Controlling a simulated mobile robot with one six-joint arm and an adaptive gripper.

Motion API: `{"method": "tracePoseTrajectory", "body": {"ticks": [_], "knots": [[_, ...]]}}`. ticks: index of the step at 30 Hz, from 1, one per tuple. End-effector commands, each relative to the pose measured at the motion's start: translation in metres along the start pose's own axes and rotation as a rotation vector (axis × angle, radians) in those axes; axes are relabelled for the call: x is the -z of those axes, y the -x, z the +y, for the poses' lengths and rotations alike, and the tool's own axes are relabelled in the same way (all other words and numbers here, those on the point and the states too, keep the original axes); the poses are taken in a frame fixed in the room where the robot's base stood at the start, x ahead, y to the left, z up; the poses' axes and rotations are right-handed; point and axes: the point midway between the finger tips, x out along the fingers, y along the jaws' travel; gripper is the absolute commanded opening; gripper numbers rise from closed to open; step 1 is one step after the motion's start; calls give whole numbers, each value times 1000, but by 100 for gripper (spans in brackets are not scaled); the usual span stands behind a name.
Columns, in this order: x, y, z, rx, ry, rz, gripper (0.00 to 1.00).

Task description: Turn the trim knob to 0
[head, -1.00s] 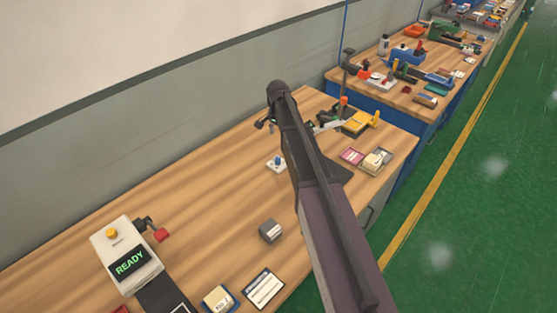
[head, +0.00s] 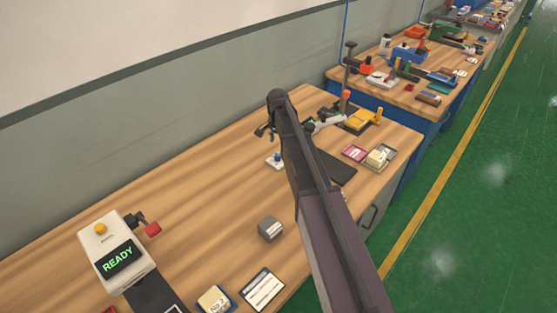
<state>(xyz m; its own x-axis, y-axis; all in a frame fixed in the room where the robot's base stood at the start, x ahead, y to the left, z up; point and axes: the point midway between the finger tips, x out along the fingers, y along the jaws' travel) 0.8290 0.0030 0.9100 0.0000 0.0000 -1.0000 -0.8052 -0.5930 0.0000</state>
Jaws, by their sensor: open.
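A small white base with a blue knob (head: 277,156) stands on the wooden bench left of my arm; it looks like the trim knob. Its scale and pointer are too small to read, and my arm may cover its right edge. My gripper (head: 263,131) is a small dark shape just beyond the knob in the picture, left of my arm's upper end. It is open and appears empty. I cannot tell its height above the bench or its exact distance from the knob.
A white device (head: 112,246) with a READY screen stands at front left. A grey block (head: 270,228), a label card (head: 262,289) and a small tray (head: 379,157) lie on the bench. A yellow tool (head: 362,118) is at the back right. The left-middle bench is clear.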

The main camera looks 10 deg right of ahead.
Motion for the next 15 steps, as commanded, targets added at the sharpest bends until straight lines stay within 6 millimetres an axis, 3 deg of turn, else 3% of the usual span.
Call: {"method": "tracePoseTrajectory", "body": {"ticks": [15], "knots": [[0,-44,0,0,0,0,71]]}}
